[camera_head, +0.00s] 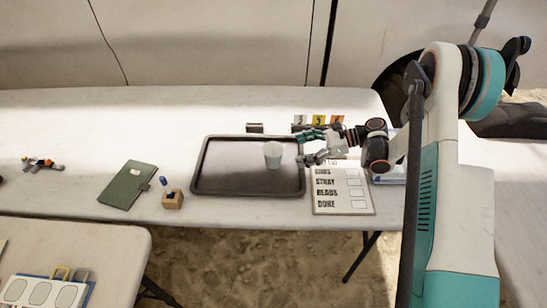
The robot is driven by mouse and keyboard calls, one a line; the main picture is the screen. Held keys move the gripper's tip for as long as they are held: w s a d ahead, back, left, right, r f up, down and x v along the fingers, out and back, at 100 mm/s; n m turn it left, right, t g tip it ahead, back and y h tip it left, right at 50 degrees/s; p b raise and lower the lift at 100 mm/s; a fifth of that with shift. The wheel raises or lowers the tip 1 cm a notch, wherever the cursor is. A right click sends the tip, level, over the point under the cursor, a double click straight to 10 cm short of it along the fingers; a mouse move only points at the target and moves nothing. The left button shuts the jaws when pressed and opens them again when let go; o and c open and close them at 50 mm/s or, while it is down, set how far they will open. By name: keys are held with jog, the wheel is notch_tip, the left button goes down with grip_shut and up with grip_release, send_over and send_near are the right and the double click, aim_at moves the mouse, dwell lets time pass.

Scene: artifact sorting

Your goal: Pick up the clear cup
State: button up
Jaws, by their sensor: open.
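The clear cup (272,155) looks pale and slightly see-through. It stands upright on the right part of a dark tray (222,181) on the white table. My gripper (302,147) reaches in from the right with its fingers open. Its fingertips point left at the cup and lie close to its right side. I cannot tell whether they touch it. Nothing is seen held between the fingers.
A printed checklist board (341,205) lies just right of the tray, under my arm. Numbered cards (319,119) stand behind it. A green notebook (129,185) and a small wooden pen block (172,199) lie left of the tray. The tray's left part is empty.

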aim_at(273, 158)
jog(key=b+x, duration=0.1)
jog(key=x, duration=0.4)
jog(key=shift+w+a+f, duration=0.1)
jog(key=shift+a+f, duration=0.15)
jog(key=shift+a, duration=0.1)
jog(key=b+x, duration=0.1)
jog(key=x, duration=0.1)
jog(key=b+x, duration=0.2)
jog(key=shift+s+a+f, duration=0.15)
jog(key=shift+s+f, duration=0.05)
jog(key=shift+f, duration=0.25)
jog(key=shift+a, duration=0.4)
jog(key=shift+c, duration=0.5)
jog(key=c, duration=0.9)
